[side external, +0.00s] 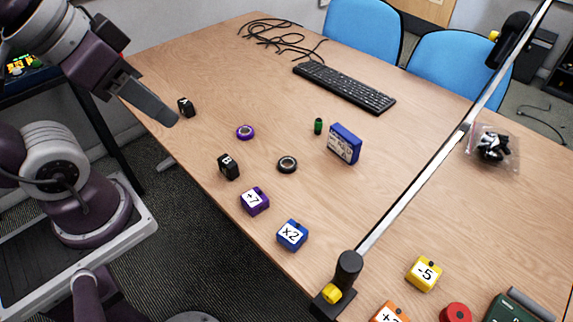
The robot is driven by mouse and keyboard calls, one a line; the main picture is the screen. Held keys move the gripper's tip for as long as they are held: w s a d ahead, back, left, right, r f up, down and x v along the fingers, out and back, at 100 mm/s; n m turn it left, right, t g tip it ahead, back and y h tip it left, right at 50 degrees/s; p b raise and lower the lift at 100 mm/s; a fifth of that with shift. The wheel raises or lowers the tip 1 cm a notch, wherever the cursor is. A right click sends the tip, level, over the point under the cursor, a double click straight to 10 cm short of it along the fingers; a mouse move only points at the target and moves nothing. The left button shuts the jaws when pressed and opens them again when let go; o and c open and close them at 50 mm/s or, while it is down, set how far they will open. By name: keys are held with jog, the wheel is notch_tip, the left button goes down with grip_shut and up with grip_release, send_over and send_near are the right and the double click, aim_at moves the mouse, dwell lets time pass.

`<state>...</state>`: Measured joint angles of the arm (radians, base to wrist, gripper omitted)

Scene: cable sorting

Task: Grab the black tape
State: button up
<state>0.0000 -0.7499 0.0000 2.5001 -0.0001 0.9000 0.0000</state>
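The black tape (287,165) is a small dark roll with a pale centre, lying flat on the wooden table. A similar purple tape roll (245,132) lies to its upper left. My gripper (168,117) is at the upper left, above the table's left edge and well apart from the black tape. Only the side of its fingers shows, so I cannot tell whether it is open or shut.
Around the tape are a black block (228,167), a purple block (254,201), a blue block (292,235), a blue box (344,144) and a green cylinder (318,126). A keyboard (344,87) and loose cables (275,36) lie farther back. A metal bar (415,178) crosses the right side.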

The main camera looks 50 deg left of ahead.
jog(key=c, duration=0.3)
